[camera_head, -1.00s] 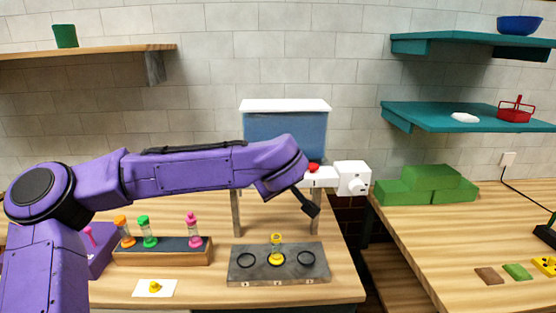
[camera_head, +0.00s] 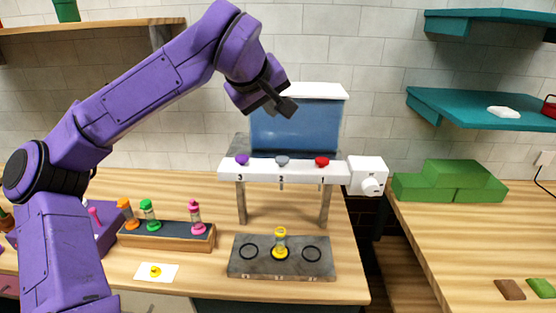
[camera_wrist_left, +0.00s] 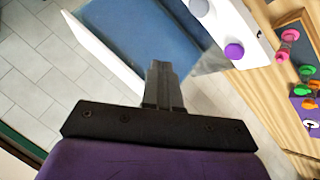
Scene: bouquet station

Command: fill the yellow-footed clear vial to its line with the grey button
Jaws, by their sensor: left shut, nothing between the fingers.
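The yellow-footed clear vial (camera_head: 280,243) stands upright on the middle ring of the grey base plate (camera_head: 240,268), under the dispenser. The grey button (camera_head: 282,160) is the middle one on the white dispenser bar (camera_head: 262,173), above the label 2, between a purple button (camera_head: 242,159) and a red button (camera_head: 322,161). My left gripper (camera_head: 288,107) is shut and empty, raised above the bar in front of the blue tank (camera_head: 305,127). In the left wrist view its fingers (camera_wrist_left: 162,85) are together. The vial's line and level are too small to tell. My right gripper is not in view.
A wooden rack (camera_head: 165,238) holds orange, green and pink vials at left. A white card (camera_head: 156,272) with a yellow mark lies before it. A white box with a knob (camera_head: 368,177) is at the bar's right end. Green blocks (camera_head: 450,182) sit on the right table.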

